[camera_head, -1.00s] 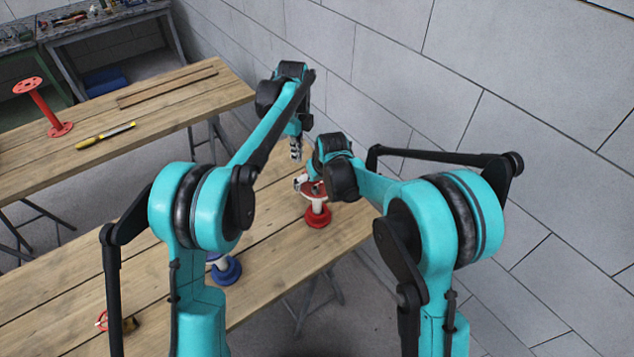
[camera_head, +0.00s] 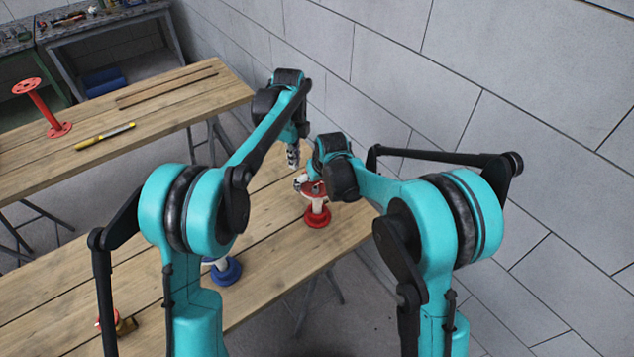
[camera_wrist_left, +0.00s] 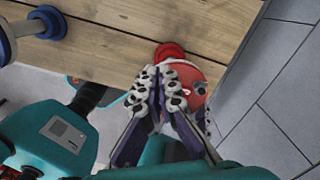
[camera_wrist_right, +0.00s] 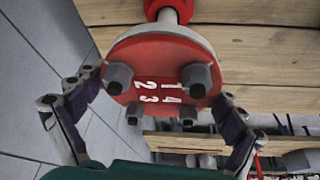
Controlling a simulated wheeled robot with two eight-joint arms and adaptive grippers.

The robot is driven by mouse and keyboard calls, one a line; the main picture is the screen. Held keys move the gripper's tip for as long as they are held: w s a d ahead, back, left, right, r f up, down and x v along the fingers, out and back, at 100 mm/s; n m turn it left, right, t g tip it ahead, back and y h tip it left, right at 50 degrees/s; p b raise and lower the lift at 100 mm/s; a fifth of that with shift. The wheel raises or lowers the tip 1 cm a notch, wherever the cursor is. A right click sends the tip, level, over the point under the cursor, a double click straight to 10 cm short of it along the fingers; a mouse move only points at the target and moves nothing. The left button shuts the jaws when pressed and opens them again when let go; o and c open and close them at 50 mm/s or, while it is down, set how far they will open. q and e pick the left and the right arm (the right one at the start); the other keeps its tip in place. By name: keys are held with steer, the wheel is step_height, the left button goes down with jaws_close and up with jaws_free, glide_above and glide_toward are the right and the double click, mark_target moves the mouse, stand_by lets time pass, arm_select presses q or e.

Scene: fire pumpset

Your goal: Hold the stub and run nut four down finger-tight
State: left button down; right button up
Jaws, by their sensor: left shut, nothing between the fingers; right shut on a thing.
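The red stub (camera_head: 317,213) stands upright on the bench, with a round red base and a red top flange. In the right wrist view the flange face (camera_wrist_right: 160,62) carries white numerals 1 to 4 and several dark nuts or bolt ends. The numeral 4 seems nearest the lower-right one (camera_wrist_right: 188,114). My right gripper (camera_wrist_right: 157,90) has its fingers on opposite sides of the flange and is shut on the stub. My left gripper (camera_head: 293,158) is shut and empty, above and left of the flange. In the left wrist view its fingers (camera_wrist_left: 160,92) hide part of the flange (camera_wrist_left: 200,82).
A blue-based spool (camera_head: 226,270) stands nearer on the same bench (camera_head: 270,245). The other bench (camera_head: 170,120) holds a red spool (camera_head: 42,108) and a yellow tool (camera_head: 104,136). A block wall rises at right.

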arm_select(q)
steer(key=shift+f, duration=1.9)
steer(key=shift+s+d, duration=0.15)
steer(key=shift+d, duration=0.2)
arm_select(e)
steer(key=shift+a, duration=0.1)
arm_select(q)
steer(key=shift+d, duration=0.2)
arm_select(e)
steer(key=shift+a, duration=0.1)
steer(key=o, duration=1.5)
arm_select(q)
step_height(320, 180, up, 6)
steer(key=a, duration=0.1)
steer(key=shift+w, duration=0.35)
arm_select(e)
steer(key=shift+d, duration=0.2)
